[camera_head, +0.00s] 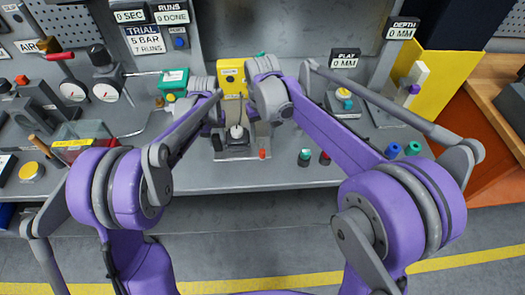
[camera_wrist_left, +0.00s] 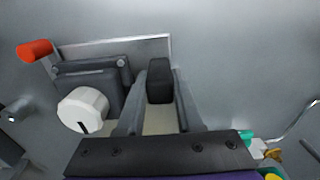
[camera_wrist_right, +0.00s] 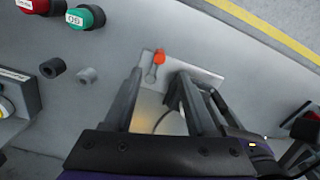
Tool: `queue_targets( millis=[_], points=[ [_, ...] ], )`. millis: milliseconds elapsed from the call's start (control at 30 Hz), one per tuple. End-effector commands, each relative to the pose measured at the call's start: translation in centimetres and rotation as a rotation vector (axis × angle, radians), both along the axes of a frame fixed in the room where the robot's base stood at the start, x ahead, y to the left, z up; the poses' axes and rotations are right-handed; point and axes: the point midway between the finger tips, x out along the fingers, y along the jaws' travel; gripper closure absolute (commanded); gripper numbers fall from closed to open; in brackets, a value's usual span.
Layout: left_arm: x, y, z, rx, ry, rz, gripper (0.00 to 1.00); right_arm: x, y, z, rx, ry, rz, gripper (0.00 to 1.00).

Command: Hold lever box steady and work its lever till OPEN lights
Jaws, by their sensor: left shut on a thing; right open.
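The lever box is a dark grey unit with a white knob (camera_wrist_left: 83,110) on a metal base plate (camera_wrist_left: 120,48); in the head view its plate (camera_head: 243,154) sits mid-bench. My left gripper (camera_wrist_left: 160,105) is shut on a black upright block (camera_wrist_left: 160,75) beside the box on that plate. The lever's orange-red tip (camera_wrist_right: 158,57) shows in the right wrist view, and also in the head view (camera_head: 262,153). My right gripper (camera_wrist_right: 160,90) is open above the plate, its fingers short of the tip and apart from it. I cannot make out an OPEN light.
A yellow unit (camera_head: 230,72) stands behind the lever box. Red and green buttons (camera_wrist_right: 85,16) and small dark and grey rings (camera_wrist_right: 52,68) lie beside it. Gauges (camera_head: 104,92) and a clear bin (camera_head: 85,140) stand left.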

Motion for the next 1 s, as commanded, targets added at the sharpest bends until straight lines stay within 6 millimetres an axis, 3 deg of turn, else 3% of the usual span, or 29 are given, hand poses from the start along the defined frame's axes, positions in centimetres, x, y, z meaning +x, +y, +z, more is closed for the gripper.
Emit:
queue_targets(
  millis=[200, 433, 600, 867, 900, 1000],
  points=[
    [-0.4, -0.1, -0.6, -0.002, 0.009, -0.002, 1.00, -0.1, 0.0, -4.9, 0.000, 0.002, -0.001, 0.44],
    [-0.4, -0.1, -0.6, -0.002, 0.009, -0.002, 1.00, -0.2, 0.0, -8.5, 0.000, 0.002, -0.001, 0.44],
    [-0.4, -0.1, -0.6, -0.002, 0.010, -0.002, 1.00, -0.2, -0.1, -9.6, 0.000, 0.002, -0.001, 0.44],
    [-0.4, -0.1, -0.6, -0.002, 0.010, -0.002, 1.00, -0.2, -0.1, -9.7, 0.000, 0.002, -0.001, 0.44],
    [-0.4, -0.1, -0.6, -0.002, 0.010, -0.002, 1.00, -0.2, 0.0, -9.7, 0.000, 0.002, -0.001, 0.45],
    [-0.4, -0.1, -0.6, -0.002, 0.010, -0.002, 1.00, -0.2, 0.0, -9.7, 0.000, 0.002, -0.001, 0.63]
  ],
)
